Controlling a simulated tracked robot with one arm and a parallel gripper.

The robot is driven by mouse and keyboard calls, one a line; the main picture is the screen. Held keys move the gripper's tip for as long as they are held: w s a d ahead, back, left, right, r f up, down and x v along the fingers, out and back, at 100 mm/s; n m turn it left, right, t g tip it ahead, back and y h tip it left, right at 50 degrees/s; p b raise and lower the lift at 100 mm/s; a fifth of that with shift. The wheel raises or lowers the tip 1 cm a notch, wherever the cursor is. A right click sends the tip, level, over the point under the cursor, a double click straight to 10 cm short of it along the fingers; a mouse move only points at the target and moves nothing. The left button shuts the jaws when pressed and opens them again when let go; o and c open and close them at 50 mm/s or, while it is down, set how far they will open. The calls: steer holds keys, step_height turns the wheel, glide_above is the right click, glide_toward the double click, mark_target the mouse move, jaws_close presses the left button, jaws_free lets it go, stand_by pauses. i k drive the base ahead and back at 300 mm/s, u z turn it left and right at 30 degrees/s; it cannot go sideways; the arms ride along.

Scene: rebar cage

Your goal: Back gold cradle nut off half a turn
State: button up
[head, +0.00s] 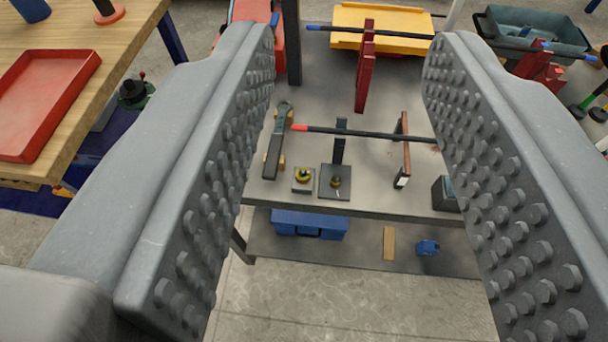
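Two gold nuts show on the grey metal table (385,195). One gold nut (336,182) sits on a dark square plate (328,194) at the foot of a black upright (340,145). The other gold nut (303,174) sits on a small grey block (301,187) just to its left. I cannot tell from the picture which one is the cradle nut. My gripper (350,48) is wide open and empty, its studded fingers at the left and right of the view. Both nuts appear between the fingers, well away from them and untouched.
A wrench (271,155) lies left of the nuts. A dark bar with a red end (365,133) passes above them near a brown upright (402,150). Dark red uprights (364,75) and a yellow tray (385,18) stand behind. A dark box (446,193) stands at the right.

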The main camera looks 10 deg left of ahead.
mark_target(333, 185)
steer(key=u, duration=0.15)
steer(key=i, duration=0.2)
steer(key=z, duration=0.25)
steer(key=k, duration=1.2)
steer(key=u, duration=0.7)
steer(key=i, duration=1.7)
steer(key=z, duration=0.75)
